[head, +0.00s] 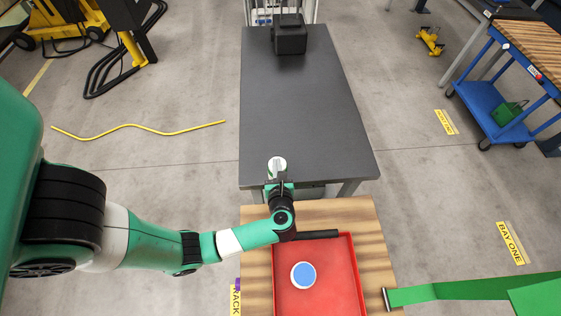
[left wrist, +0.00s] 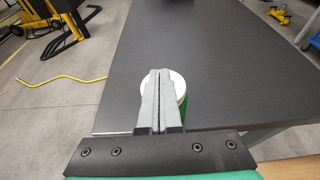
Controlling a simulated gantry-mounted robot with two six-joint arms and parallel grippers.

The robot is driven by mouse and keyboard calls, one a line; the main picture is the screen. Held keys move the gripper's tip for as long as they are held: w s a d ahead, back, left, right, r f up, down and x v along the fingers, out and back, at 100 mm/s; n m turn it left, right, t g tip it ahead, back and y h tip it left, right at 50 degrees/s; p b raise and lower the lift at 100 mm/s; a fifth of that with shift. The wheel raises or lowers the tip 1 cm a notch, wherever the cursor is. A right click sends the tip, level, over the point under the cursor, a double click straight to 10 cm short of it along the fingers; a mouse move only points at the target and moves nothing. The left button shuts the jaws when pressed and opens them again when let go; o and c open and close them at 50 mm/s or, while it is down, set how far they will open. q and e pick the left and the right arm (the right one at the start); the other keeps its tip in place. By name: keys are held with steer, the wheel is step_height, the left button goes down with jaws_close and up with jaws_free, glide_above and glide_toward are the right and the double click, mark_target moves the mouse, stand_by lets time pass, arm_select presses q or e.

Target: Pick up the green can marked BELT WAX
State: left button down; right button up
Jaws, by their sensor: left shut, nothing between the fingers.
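A small can with a white top and green side (head: 277,165) stands near the front edge of the dark grey table (head: 300,110). Its label cannot be read. My left gripper (head: 276,181) is shut and empty, just in front of or over the can. In the left wrist view the closed fingers (left wrist: 160,75) overlap the white lid (left wrist: 177,84) and hide part of it. Some green side (left wrist: 183,108) shows at the right. I cannot tell whether the fingers touch the can. My right gripper is not in view.
A wooden surface (head: 385,240) in front holds a red tray (head: 335,290) with a blue-topped round item (head: 303,275) and a black bar (head: 318,235). A black box (head: 290,40) stands at the table's far end. The table's middle is clear. A flat green band (head: 440,291) lies at right.

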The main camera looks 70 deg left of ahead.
arm_select(q)
steer(key=shift+s+f, duration=0.15)
steer(key=shift+f, duration=0.15)
